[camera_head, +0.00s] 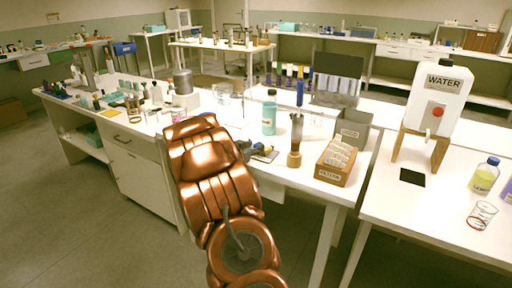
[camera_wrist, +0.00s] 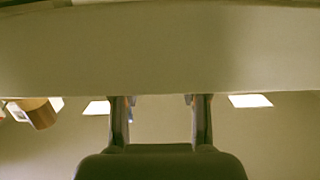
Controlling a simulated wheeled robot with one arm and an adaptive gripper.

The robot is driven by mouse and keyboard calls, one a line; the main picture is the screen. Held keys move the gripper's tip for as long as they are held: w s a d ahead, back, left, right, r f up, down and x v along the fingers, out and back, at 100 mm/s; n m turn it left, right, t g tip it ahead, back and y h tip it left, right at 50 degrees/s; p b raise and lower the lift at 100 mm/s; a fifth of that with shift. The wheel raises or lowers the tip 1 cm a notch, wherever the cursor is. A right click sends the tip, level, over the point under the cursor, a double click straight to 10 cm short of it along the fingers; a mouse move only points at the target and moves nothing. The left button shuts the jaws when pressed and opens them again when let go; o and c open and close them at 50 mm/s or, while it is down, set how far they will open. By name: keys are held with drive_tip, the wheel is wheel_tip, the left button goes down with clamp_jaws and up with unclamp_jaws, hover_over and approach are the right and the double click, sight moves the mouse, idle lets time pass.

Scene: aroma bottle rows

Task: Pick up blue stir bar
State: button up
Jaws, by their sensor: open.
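I cannot make out the blue stir bar with certainty. A small blue bit (camera_wrist: 131,101) shows beside the left finger in the wrist view, too small to identify. A slim upright blue item (camera_head: 300,92) stands at the back of the middle bench in the head view. My gripper (camera_wrist: 160,98) is open, with nothing visible held between its two fingers. In the head view my gripper (camera_head: 262,153) is partly hidden behind my copper arm, near the front edge of the white bench.
On the white bench (camera_head: 285,176) stand a teal bottle (camera_head: 269,113), a wooden holder with dark tools (camera_head: 295,145), a grey bin (camera_head: 353,128) and a wooden filter box (camera_head: 337,163). A water container (camera_head: 438,95) stands on the right table. Glassware crowds the left bench.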

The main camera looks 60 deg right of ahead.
clamp_jaws()
idle(0.4)
drive_tip(key=shift+r, duration=0.1)
